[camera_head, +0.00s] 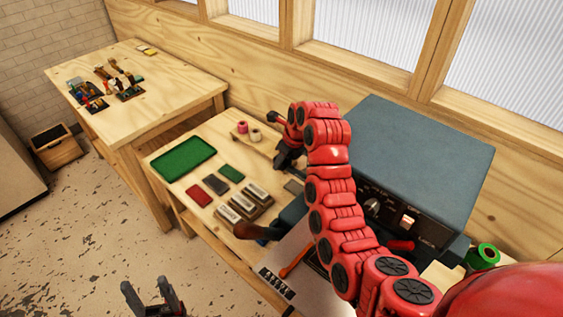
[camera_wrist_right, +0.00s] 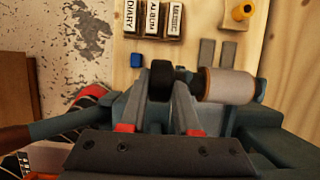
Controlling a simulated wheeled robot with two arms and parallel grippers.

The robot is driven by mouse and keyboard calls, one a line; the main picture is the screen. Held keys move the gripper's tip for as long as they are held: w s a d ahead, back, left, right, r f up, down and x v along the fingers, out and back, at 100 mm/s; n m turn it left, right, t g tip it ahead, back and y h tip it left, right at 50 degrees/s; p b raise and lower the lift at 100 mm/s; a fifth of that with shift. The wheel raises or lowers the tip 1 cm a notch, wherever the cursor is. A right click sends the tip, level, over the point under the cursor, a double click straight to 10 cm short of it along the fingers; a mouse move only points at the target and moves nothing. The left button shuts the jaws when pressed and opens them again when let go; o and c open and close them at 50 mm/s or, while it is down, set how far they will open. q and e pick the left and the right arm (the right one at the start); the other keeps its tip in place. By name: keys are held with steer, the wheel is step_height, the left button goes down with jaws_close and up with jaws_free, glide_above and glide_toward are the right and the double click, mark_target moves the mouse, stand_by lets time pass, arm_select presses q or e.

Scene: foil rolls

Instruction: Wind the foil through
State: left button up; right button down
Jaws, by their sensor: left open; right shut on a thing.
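The blue-grey foil machine (camera_head: 425,150) stands on the bench with dials on its front. The red right arm crosses in front of it and hides part of it. My right gripper (camera_head: 284,163) is at the machine's far left side. In the right wrist view, its two grey fingers (camera_wrist_right: 162,85) are shut on a black knob (camera_wrist_right: 161,76). Beside the knob, to its right, is a pale foil roll (camera_wrist_right: 230,86) with an orange edge. I cannot make out the foil's path. My left gripper (camera_head: 153,302) is open and empty over the floor, at the bottom of the head view.
Lettered stamp blocks (camera_head: 246,202), a green tray (camera_head: 183,159), coloured pads (camera_head: 199,194) and small spools (camera_head: 254,135) lie on the bench. A wooden handle (camera_head: 252,231) sticks out left of the machine. A green spool (camera_head: 485,256) sits at right. Another table (camera_head: 165,90) stands behind left.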

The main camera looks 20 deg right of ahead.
steer(key=c, duration=0.6)
jaws_free()
steer(key=shift+c, duration=0.2)
